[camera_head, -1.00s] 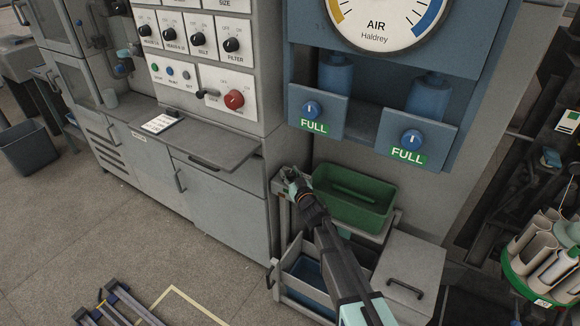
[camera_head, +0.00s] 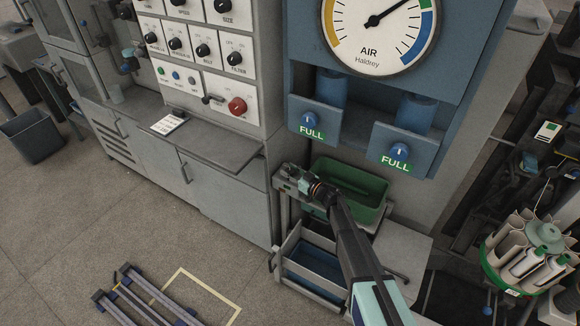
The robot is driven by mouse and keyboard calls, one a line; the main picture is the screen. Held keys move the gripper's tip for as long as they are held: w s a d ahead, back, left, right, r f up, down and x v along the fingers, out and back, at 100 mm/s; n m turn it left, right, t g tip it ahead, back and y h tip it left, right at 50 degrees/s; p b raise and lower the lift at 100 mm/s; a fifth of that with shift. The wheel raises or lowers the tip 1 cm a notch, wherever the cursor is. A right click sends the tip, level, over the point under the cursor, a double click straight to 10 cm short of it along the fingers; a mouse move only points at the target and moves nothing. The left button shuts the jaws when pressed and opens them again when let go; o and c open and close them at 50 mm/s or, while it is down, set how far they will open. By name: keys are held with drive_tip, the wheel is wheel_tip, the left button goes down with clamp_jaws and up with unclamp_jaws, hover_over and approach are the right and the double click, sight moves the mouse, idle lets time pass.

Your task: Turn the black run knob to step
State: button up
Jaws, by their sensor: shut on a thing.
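Several black knobs sit in rows on the white control panel (camera_head: 150,20) at upper left. Most labels are too small to read, so I cannot tell which is the run knob. One black knob (camera_head: 234,58) is labelled FILTER. A black lever-like handle (camera_head: 212,99) sits beside a red round knob (camera_head: 237,106) on the lower panel. My gripper (camera_head: 285,174) is well below and right of these, away from the panel, by the left end of the green bin. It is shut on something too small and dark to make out.
A grey shelf (camera_head: 215,148) juts out under the panel. The blue air unit (camera_head: 300,60) hangs above my arm. A bobbin carousel (camera_head: 497,284) stands at right.

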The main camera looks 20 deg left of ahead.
drive_tip(key=shift+w+r+n+g+y+p, duration=0.15)
drive_tip(key=shift+n+g+y+p, duration=0.35)
drive_tip(key=shift+n+g, duration=0.9)
drive_tip(key=shift+g, duration=0.4)
drive_tip(key=o, duration=1.1)
drive_tip(key=shift+a, duration=0.1)
drive_tip(key=d, duration=0.4)
drive_tip(key=s+d, duration=0.1)
drive_tip(key=d, duration=0.3)
drive_tip(key=s+d, duration=0.1)
drive_tip(key=d, duration=0.3)
drive_tip(key=shift+s, duration=0.15)
